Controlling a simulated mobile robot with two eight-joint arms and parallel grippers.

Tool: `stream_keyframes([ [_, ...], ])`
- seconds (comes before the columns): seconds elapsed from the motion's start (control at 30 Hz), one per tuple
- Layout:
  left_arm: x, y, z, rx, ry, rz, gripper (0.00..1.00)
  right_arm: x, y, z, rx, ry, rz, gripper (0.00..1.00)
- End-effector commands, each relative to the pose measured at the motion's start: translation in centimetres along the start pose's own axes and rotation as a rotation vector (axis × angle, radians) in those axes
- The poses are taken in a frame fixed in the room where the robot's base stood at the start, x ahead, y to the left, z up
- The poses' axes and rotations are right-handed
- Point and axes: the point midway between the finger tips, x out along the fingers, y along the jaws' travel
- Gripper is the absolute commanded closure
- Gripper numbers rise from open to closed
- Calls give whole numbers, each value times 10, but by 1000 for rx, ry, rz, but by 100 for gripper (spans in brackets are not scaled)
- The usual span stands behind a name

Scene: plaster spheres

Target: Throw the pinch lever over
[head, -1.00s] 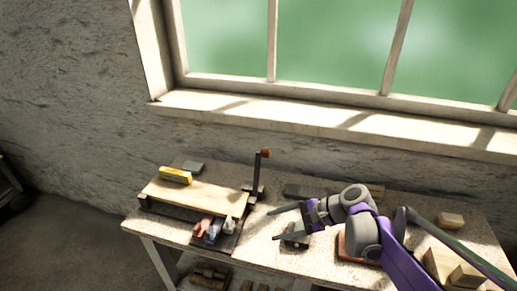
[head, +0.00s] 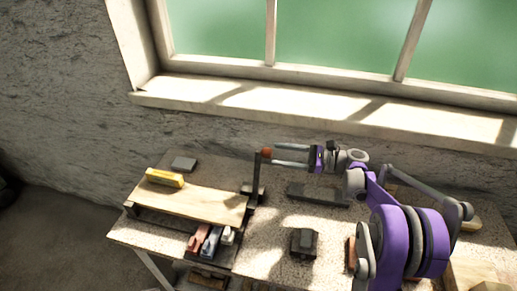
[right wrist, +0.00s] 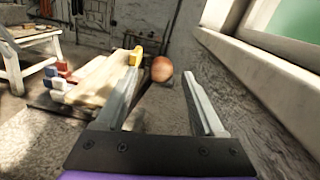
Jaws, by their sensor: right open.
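The pinch lever (head: 258,178) stands upright on a dark base at the right end of a wooden board (head: 190,201). Its round red-brown knob (head: 265,153) is at the top. My right gripper (head: 276,155) is open and level with the knob, reaching in from the right. In the right wrist view the knob (right wrist: 161,69) shows between the two fingertips, with no clear contact on either. The lever's shaft is mostly hidden there. My left gripper is not in view.
A yellow block (head: 165,177) lies on the board, and red, blue and white pieces (head: 209,240) stick out at its front. A dark block (head: 304,243) and a dark slab (head: 318,194) lie on the bench. The wall and window sill (head: 300,105) are close behind.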

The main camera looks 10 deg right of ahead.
Motion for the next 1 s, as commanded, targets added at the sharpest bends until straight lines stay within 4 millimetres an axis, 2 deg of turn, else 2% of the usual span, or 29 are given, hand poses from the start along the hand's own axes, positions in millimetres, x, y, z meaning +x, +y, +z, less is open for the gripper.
stream_keyframes([
  [0.1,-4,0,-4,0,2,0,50,26,0,2,-1,-1,4,30],
  [0.33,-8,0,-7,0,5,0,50,62,0,1,-2,0,2,30],
  [0.5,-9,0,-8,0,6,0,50,73,0,0,-2,1,1,30],
  [0.77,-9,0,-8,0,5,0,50,74,0,0,-1,1,0,30],
  [0.8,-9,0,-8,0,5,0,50,74,0,0,-1,1,0,32],
  [0.87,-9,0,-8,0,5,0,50,74,0,0,-1,1,0,42],
  [1.0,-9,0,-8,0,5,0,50,74,0,0,-1,1,0,68],
])
